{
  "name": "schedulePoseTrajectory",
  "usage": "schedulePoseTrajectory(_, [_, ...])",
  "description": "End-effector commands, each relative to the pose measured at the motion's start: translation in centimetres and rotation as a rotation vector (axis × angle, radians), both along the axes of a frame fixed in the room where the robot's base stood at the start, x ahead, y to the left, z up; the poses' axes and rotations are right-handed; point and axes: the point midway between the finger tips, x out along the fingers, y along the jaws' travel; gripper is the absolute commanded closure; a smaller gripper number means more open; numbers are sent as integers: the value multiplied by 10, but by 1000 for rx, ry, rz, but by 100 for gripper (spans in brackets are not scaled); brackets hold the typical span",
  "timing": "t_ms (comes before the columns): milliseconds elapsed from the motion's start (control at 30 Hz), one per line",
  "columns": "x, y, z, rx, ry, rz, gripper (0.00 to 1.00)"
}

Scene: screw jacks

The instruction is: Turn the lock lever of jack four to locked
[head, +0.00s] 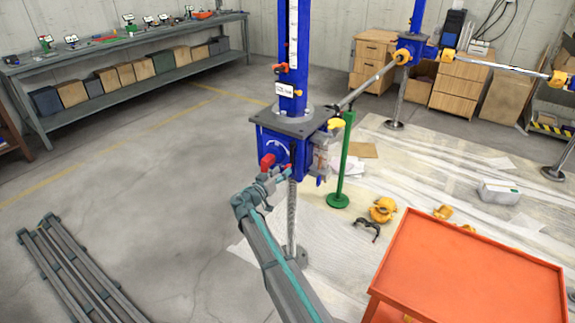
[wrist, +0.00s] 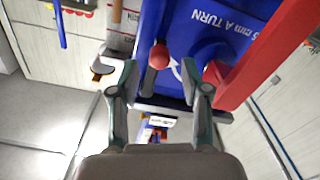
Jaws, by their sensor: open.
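The blue jack (head: 272,146) stands at the picture's centre, its box on a threaded screw and a tall blue column above. Its number cannot be read. My gripper (head: 277,173) is at the box's front face, beside a red handle (head: 267,161). In the wrist view my gripper (wrist: 160,72) is open. A red ball knob (wrist: 159,55) shows between its fingertips, with no visible contact. A thick red bar (wrist: 268,48) passes right of the right finger. The blue face (wrist: 222,30) carries white lettering "5 mm A TURN". Which red part is the lock lever, I cannot tell.
An orange table (head: 470,270) stands at the front right. A green post (head: 344,165) stands right of the jack. Yellow clamps (head: 382,209) lie on the floor sheet. Grey rails (head: 75,270) lie at left. A workbench (head: 125,50) lines the back left wall.

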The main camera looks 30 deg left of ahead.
Motion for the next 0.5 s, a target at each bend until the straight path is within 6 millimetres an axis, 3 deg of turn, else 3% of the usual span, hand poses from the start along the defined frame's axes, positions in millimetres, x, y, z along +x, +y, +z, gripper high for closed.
schedulePoseTrajectory(200, [32,-1,2,0,0,-1,53])
schedulePoseTrajectory(500, [45,-3,0,0,0,0,53])
